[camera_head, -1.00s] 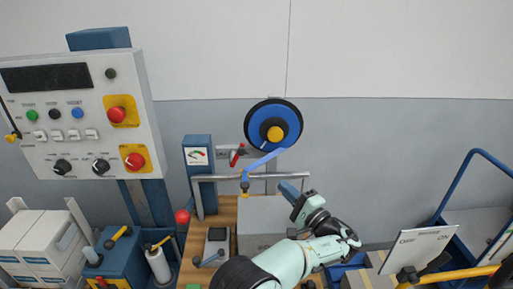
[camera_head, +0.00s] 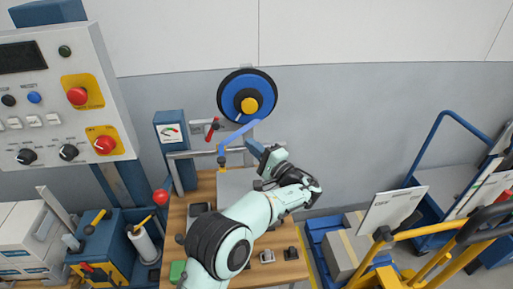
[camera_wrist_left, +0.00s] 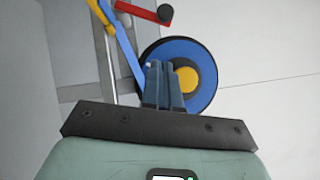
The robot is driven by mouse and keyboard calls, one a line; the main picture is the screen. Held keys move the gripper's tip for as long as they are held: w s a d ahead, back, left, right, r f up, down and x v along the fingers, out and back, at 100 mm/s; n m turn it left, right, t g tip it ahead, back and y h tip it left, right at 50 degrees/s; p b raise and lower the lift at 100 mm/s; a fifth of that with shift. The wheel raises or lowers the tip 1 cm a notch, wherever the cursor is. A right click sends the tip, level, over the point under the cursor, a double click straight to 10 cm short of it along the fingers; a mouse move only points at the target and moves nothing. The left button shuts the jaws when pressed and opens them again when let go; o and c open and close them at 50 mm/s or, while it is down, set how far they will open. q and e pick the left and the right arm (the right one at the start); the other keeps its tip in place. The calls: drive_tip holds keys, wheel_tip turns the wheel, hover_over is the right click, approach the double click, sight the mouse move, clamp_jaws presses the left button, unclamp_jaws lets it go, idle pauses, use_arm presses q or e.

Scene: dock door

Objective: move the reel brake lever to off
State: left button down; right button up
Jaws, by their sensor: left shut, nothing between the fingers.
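The red lever (camera_head: 212,128) is on a small grey plate on the wall, left of and below the blue reel (camera_head: 232,92) with its yellow hub (camera_head: 249,105). It looks tilted, with a dark pivot end; its markings are too small to read. In the left wrist view the red lever (camera_wrist_left: 142,11) is at the top, above and left of the reel (camera_wrist_left: 205,95). My left gripper (camera_head: 254,148) is shut and empty, below the reel and right of the lever, apart from the lever. Its closed fingers (camera_wrist_left: 163,85) overlap the reel in the wrist view. My right gripper is not in view.
A blue strip (camera_head: 240,134) slants down from the reel towards a grey rail (camera_head: 190,154). A gauge post (camera_head: 170,135) stands left of the lever. A control panel (camera_head: 55,90) is farther left. Carts stand at the right. My left arm covers part of the bench.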

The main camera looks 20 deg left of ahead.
sight(212, 132)
use_arm(q)
drive_tip(key=a+r+p, duration=0.1)
drive_tip(key=a+r, duration=0.1)
drive_tip(key=a, duration=0.6)
drive_tip(key=shift+w+a+p, duration=0.25)
drive_tip(key=shift+w+p, duration=0.05)
drive_tip(key=shift+w, duration=0.15)
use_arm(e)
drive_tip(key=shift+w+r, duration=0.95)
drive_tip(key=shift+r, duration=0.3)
